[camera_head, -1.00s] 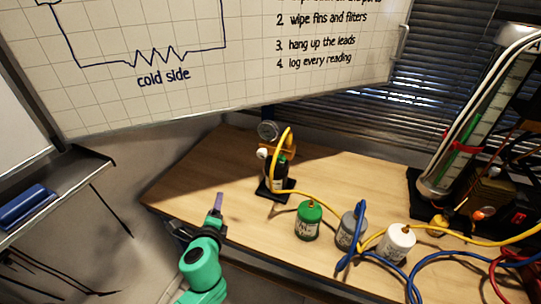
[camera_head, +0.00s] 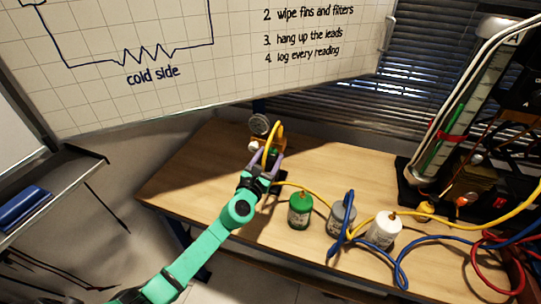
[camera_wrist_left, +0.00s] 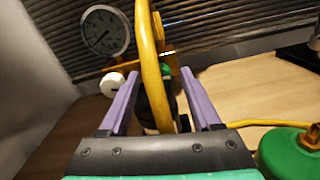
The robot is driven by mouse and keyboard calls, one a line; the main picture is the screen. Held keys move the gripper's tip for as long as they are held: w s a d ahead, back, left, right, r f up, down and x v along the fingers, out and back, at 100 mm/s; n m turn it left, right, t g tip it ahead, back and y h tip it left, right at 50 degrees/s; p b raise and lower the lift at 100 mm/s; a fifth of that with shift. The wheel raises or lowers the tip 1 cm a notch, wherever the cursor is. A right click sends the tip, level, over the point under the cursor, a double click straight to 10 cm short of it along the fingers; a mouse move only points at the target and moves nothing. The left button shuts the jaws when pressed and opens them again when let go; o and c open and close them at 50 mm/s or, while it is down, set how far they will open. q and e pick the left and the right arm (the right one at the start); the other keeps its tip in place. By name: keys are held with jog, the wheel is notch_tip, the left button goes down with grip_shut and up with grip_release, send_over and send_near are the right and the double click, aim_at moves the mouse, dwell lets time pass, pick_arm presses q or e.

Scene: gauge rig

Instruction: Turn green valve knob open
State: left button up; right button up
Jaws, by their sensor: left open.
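The gauge rig stands at the back of the wooden bench, with a round gauge (camera_head: 259,124) on a brass-coloured body. A small part of the green valve knob (camera_wrist_left: 165,69) shows behind the yellow hose (camera_wrist_left: 151,60) in the left wrist view; the rest is hidden. A white knob (camera_wrist_left: 112,84) sits left of it, outside my left finger. My left gripper (camera_head: 267,158) is open at the rig, its purple fingers on either side of the yellow hose; it also shows in the left wrist view (camera_wrist_left: 160,76). I cannot tell if the fingers touch anything. My right gripper is out of view.
A green canister (camera_head: 300,212), a grey canister (camera_head: 341,218) and a white canister (camera_head: 384,231) stand right of my left gripper. Yellow and blue hoses (camera_head: 402,270) run across the bench. A tall tube apparatus (camera_head: 440,150) stands at the right. Bare bench lies left of the rig.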

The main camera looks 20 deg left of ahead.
pick_arm(q)
jog(key=shift+w+d, duration=0.1)
jog(key=shift+w, duration=0.35)
jog(key=shift+c, duration=0.3)
jog(key=shift+s, duration=0.1)
grip_shut()
